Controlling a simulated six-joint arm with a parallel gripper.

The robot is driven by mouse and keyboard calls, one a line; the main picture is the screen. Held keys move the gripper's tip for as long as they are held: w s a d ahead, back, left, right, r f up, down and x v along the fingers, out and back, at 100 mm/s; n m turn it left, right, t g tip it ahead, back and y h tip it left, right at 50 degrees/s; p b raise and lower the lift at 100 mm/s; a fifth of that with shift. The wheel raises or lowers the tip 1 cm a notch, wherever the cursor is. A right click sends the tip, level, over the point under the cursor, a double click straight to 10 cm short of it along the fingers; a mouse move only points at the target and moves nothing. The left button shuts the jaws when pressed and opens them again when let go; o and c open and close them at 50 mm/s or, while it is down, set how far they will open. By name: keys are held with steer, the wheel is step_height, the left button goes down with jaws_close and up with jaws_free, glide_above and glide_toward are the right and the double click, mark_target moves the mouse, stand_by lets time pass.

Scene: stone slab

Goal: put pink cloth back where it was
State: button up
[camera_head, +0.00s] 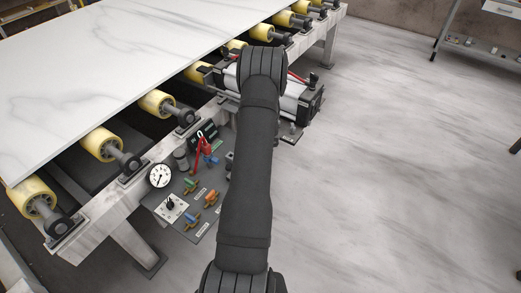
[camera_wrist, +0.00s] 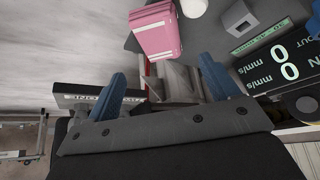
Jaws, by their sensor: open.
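The pink cloth (camera_wrist: 157,30) shows at the top of the wrist view, as a folded pink piece with faint stripes. My gripper (camera_wrist: 163,86) is open, with its two blue fingertips apart. The cloth lies beyond the fingertips, up from the gap between them in the picture, and I see no contact. In the head view my arm covers the area in front of it, and neither the cloth nor the fingers can be made out there.
A digital display (camera_wrist: 285,58) is right of the fingers. A control panel (camera_head: 205,208) with a gauge (camera_head: 159,176) and coloured knobs is beside the arm. The white slab (camera_head: 110,60) rests on yellow rollers (camera_head: 103,144). The floor (camera_head: 400,150) at right is clear.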

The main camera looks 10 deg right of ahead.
steer(key=shift+v, duration=1.05)
steer(key=shift+f, duration=0.1)
steer(key=x, duration=1.2)
steer(key=shift+f, duration=0.1)
